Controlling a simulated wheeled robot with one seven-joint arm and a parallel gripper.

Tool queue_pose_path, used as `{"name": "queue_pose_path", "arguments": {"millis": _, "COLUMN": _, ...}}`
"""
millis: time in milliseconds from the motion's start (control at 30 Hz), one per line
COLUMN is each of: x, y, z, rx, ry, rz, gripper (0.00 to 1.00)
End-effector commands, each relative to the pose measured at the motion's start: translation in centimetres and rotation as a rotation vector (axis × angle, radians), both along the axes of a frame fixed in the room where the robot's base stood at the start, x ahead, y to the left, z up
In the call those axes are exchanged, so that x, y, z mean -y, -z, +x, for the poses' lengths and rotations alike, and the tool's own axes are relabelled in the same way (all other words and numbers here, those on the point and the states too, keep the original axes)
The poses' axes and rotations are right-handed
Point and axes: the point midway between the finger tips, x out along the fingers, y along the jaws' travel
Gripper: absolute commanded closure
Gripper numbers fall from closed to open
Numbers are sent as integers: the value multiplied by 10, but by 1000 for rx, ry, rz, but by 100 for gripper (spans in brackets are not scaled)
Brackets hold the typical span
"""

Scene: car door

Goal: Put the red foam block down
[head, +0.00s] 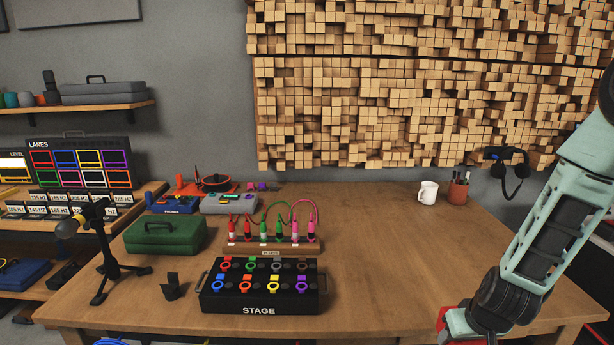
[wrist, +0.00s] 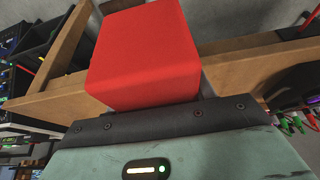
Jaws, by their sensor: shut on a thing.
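The red foam block (wrist: 145,55) fills the upper middle of the wrist view, held in my gripper (wrist: 150,108). The block hides most of the fingers. In the head view, my gripper (head: 460,325) is at the bottom right, by the table's near edge, and only a strip of the red foam block (head: 441,318) shows beside it. Whether the block touches the table cannot be told.
The wooden table (head: 385,250) has clear room in its middle and right. A black STAGE box (head: 258,308), a cable stand (head: 270,248), a green case (head: 165,236) and a tripod stand (head: 103,260) occupy the left. A white mug (head: 428,193) and pen cup (head: 458,192) stand behind.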

Motion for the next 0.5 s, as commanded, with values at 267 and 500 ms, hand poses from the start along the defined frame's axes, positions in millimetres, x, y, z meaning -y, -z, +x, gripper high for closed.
{"name": "queue_pose_path", "arguments": {"millis": 267, "x": 1, "y": 28, "z": -21, "rx": -5, "ry": -1, "rz": -5, "gripper": 72}}
{"name": "queue_pose_path", "arguments": {"millis": 500, "x": -1, "y": 45, "z": -36, "rx": 1, "ry": -2, "rz": 3, "gripper": 72}}
